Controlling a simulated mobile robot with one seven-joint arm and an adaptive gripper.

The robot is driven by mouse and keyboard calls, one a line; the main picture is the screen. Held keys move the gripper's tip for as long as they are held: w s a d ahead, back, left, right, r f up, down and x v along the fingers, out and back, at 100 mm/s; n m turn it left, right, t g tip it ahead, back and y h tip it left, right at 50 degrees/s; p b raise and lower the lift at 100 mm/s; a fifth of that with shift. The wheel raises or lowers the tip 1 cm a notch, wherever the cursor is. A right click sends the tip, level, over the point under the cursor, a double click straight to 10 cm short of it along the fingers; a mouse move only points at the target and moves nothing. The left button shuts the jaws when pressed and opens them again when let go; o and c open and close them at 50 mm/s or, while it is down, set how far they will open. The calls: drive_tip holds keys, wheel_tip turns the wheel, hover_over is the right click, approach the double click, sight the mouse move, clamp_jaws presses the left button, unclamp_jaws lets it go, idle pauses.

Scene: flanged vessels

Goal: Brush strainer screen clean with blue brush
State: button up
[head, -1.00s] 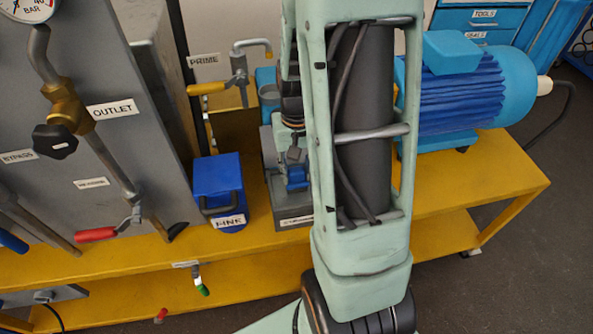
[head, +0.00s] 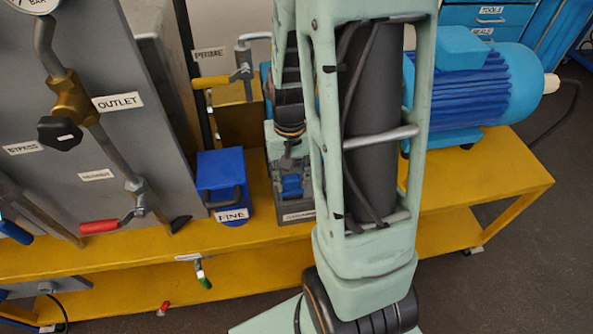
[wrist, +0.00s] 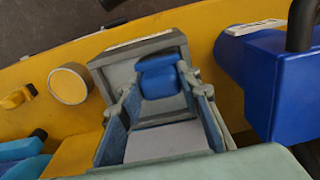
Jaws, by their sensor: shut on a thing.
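My gripper (head: 291,172) points down over a small grey labelled tray (head: 299,216) on the yellow bench. In the wrist view its two fingers (wrist: 162,98) close on a blue rounded piece (wrist: 158,78), which I take to be the blue brush. This piece lies between the fingertips, over the grey tray (wrist: 104,73). The bristles are hidden, and I cannot tell whether the brush touches the tray. A short round ring-like cylinder (wrist: 68,86) stands beside the tray in the wrist view. I cannot tell whether it is the strainer screen.
A blue box labelled FINE (head: 223,188) stands just left of the tray. A grey panel with pipes and an OUTLET label (head: 118,101) rises at the left. A blue motor (head: 480,90) sits on the right. The yellow bench (head: 480,185) is clear at its right front.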

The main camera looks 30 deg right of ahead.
drive_tip(key=shift+s+a, duration=0.15)
drive_tip(key=shift+a, duration=0.05)
drive_tip(key=shift+s+d+f+b, duration=0.1)
drive_tip(key=shift+s+d+b, duration=0.05)
drive_tip(key=shift+d, duration=0.5)
drive_tip(key=shift+s+d+f+b, duration=0.1)
drive_tip(key=shift+s+d+b, duration=0.05)
drive_tip(key=shift+d, duration=0.5)
drive_tip(key=shift+s+d, duration=0.1)
drive_tip(key=shift+d, duration=0.1)
drive_tip(key=shift+s+d+r, duration=0.1)
drive_tip(key=shift+s+d, duration=0.15)
drive_tip(key=shift+d, duration=0.5)
drive_tip(key=shift+s+d, duration=0.2)
drive_tip(key=shift+d, duration=0.5)
drive_tip(key=shift+a, duration=0.15)
